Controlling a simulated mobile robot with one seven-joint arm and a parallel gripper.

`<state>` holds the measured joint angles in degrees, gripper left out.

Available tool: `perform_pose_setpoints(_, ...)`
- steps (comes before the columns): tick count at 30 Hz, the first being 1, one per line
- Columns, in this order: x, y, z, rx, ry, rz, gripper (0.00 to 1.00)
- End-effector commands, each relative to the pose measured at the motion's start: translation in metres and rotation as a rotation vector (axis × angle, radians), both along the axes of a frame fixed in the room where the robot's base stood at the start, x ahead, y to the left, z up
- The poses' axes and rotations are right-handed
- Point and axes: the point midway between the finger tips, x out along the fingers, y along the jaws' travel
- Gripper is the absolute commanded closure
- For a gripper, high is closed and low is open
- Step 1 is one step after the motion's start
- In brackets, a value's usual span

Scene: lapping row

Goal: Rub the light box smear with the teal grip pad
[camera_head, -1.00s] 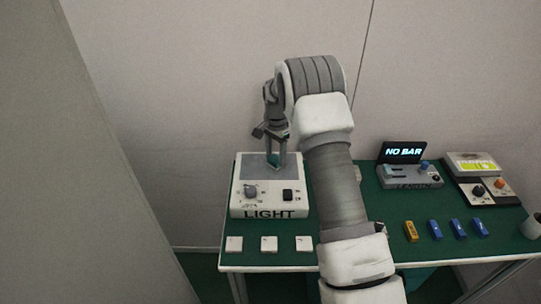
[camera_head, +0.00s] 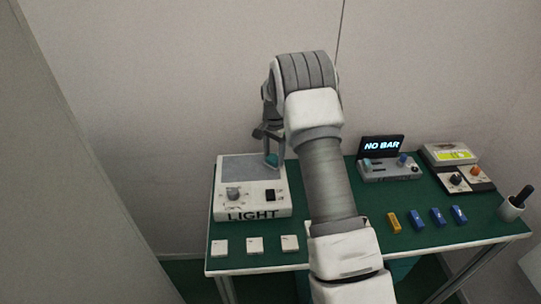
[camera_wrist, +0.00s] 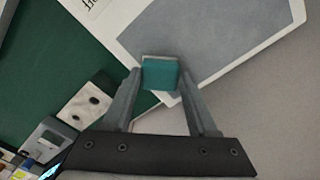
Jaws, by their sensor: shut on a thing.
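The light box (camera_head: 252,200) is a white unit lettered LIGHT at the left of the green table. It has a grey panel (camera_head: 240,167) at the back, a knob and a black switch. My gripper (camera_wrist: 160,78) is shut on the teal grip pad (camera_wrist: 160,74), a small block with a pale far edge. In the head view the pad (camera_head: 271,160) is at the panel's back right. In the wrist view it overlaps the box's white rim near a corner; I cannot tell whether it touches. I can make out no distinct smear on the visible panel (camera_wrist: 215,35).
Three white tiles (camera_head: 254,245) lie before the box. A pale block with two dark holes (camera_wrist: 88,103) stands beside it. A NO BAR display unit (camera_head: 388,170), another device (camera_head: 455,170), yellow and blue bars (camera_head: 437,216) and a cup (camera_head: 511,208) are at right. A wall stands behind.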

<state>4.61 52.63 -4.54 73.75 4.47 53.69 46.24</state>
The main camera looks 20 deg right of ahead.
Motion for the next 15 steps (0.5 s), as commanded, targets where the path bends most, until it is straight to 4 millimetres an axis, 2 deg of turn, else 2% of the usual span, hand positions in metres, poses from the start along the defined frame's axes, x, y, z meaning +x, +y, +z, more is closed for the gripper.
perform_pose_setpoints(15, 0.006, 0.037, -0.001, 0.002, 0.005, 0.002, 0.86)
